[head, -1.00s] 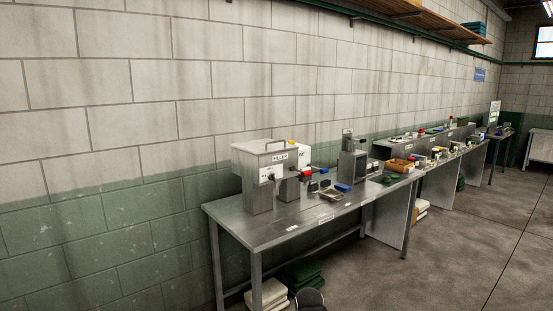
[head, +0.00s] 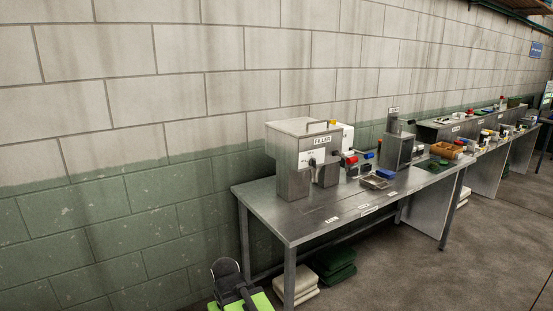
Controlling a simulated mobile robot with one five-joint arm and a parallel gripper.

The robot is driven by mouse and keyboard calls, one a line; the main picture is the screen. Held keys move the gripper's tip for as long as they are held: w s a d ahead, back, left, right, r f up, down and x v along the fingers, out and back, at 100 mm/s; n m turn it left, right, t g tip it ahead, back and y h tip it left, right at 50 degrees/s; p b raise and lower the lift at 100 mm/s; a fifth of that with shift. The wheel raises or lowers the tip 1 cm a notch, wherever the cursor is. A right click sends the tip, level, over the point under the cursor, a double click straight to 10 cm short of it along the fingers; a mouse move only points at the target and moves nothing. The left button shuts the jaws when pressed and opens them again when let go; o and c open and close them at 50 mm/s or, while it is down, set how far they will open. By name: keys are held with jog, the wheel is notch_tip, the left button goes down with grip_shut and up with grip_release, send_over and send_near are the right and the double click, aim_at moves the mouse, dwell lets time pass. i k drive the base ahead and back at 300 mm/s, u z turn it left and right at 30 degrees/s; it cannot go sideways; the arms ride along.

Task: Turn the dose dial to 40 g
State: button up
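The filler (head: 306,157), a grey and white boxy machine with a FILLER label, stands at the near left end of the steel bench. A small dark round part (head: 312,163) shows on its front below the label; I cannot tell whether it is the dose dial, and no setting can be read. A dark rounded part at the bottom of the picture, with bright green below it, looks like part of my own body. My gripper is not in view.
The steel bench (head: 300,228) has a clear front strip with small labels. A red item (head: 351,160) and blue items are beside the filler. A wooden box (head: 446,151) is farther right. Folded cloths (head: 334,262) lie under the bench. Floor at right is open.

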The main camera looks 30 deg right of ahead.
aim_at(313, 161)
jog(key=u, duration=0.15)
jog(key=i, duration=1.5)
jog(key=z, duration=0.45)
